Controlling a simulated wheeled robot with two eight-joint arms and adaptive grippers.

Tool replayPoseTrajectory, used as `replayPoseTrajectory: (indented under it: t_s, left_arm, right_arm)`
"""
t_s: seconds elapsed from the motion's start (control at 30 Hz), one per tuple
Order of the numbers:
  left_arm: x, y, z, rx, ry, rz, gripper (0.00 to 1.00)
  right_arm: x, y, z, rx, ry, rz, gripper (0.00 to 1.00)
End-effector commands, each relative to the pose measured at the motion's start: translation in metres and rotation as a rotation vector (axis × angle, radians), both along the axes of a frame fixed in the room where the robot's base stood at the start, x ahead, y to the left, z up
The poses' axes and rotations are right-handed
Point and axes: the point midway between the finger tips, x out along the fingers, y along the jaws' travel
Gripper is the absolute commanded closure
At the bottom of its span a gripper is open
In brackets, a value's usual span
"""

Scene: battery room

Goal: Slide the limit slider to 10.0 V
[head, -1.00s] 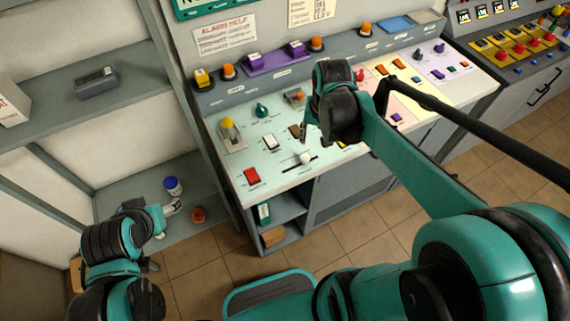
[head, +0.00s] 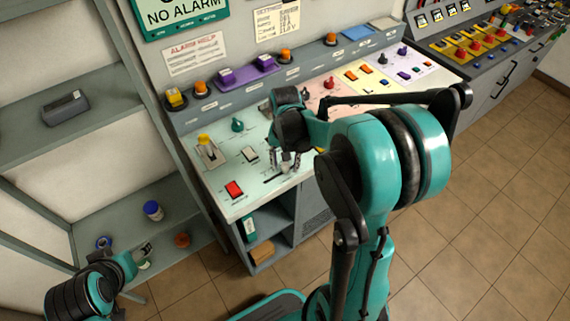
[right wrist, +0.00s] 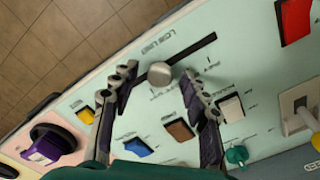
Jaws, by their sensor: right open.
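The slider's round grey knob (right wrist: 160,73) sits on a dark straight slot (right wrist: 195,47) in the pale green panel, near one end of the slot in the right wrist view. The scale markings are too small to read. My right gripper (right wrist: 158,78) is open, with one fingertip on each side of the knob; I cannot tell whether either touches it. In the head view the right gripper (head: 285,163) points down at the panel and hides the knob, while part of the slot (head: 271,180) shows. My left gripper (head: 143,257) is low at the left, away from the panel.
Near the slot are a red rocker switch (right wrist: 294,20), a white rocker (right wrist: 231,108), a brown rocker (right wrist: 180,130) and a teal knob (right wrist: 237,155). A toggle lever (head: 208,146) stands at the panel's left. Shelves (head: 85,118) stand on the left.

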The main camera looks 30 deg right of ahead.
Motion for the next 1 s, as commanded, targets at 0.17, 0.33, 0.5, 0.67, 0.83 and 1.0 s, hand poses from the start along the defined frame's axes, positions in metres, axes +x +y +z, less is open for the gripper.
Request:
replayPoseTrajectory:
  t_s: [0.17, 0.33, 0.5, 0.67, 0.83, 1.0]
  left_arm:
    - [0.000, 0.000, 0.000, 0.000, 0.000, 0.000, 0.40]
    - [0.000, 0.000, 0.000, 0.000, 0.000, 0.000, 0.40]
    - [0.000, 0.000, 0.000, 0.000, 0.000, 0.000, 0.40]
    - [0.000, 0.000, 0.001, 0.000, 0.000, 0.000, 0.40]
    - [0.000, 0.000, 0.004, 0.000, 0.000, 0.000, 0.40]
    - [0.000, 0.000, 0.004, 0.000, 0.000, 0.000, 0.40]
  right_arm:
    - [0.000, 0.000, 0.000, 0.000, 0.000, 0.000, 0.54]
    - [0.000, 0.000, 0.000, 0.000, 0.000, 0.000, 0.83]
    - [0.000, 0.000, 0.000, 0.000, 0.000, 0.000, 1.00]
    - [-0.001, 0.013, 0.000, 0.000, 0.000, 0.004, 1.00]
    - [-0.003, 0.047, 0.000, 0.001, -0.001, 0.007, 1.00]
    - [-0.005, 0.064, 0.000, 0.001, -0.001, 0.002, 1.00]
